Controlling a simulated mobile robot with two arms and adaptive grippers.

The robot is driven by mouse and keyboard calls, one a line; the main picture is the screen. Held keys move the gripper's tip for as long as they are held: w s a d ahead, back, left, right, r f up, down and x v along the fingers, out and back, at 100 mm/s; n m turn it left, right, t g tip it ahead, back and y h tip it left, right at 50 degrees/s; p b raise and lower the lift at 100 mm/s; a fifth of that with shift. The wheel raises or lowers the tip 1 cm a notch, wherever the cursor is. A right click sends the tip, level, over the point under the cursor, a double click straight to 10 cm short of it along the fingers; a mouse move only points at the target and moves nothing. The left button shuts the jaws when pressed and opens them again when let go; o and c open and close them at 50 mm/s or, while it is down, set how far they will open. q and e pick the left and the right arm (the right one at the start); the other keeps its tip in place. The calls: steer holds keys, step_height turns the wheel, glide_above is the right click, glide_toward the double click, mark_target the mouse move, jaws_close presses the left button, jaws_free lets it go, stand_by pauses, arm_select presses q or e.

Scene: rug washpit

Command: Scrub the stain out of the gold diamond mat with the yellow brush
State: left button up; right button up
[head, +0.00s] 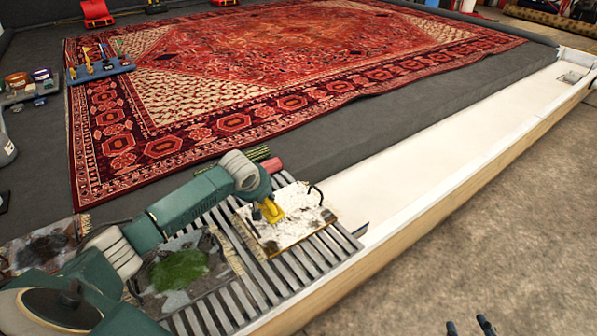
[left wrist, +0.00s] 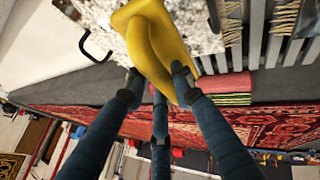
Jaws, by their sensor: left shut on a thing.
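My left gripper (left wrist: 160,80) is shut on the yellow brush (left wrist: 150,40), with dark fingers around it. In the head view the yellow brush (head: 270,210) is over a pale, brown-blotched board (head: 300,224) with black handles on the slatted grate. I cannot tell whether the brush touches it; its bristles are hidden. A grey mat with a green patch (head: 180,271) lies left of the board, partly behind my arm. A fringed mat with dark blotches (head: 45,247) lies further left. No gold diamond pattern is clear on either. My right gripper (head: 470,326) shows only fingertips, apart and empty, at the bottom edge.
The slatted grate (head: 214,311) borders a white trough (head: 450,140) with a wooden edge. A large red rug (head: 290,70) covers the dark floor behind. A blue rack (head: 100,70) with small tools stands on its left side. Red and green rolls (head: 272,165) lie behind the board.

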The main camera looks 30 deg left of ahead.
arm_select(q)
steer(key=shift+r+p, duration=1.35)
steer(key=shift+p, duration=0.1)
arm_select(e)
steer(key=s+d+f+g+h, duration=0.1)
steer(key=s+d+f+g, duration=0.2)
steer(key=s, duration=0.4)
steer(key=s+d+f+g+h, duration=0.1)
steer(key=s+d+f+g, duration=0.2)
steer(key=s+f+g, duration=0.2)
steer(key=shift+s+f, duration=0.35)
steer(key=shift+s, duration=1.45)
arm_select(q)
steer(key=shift+r, duration=0.1)
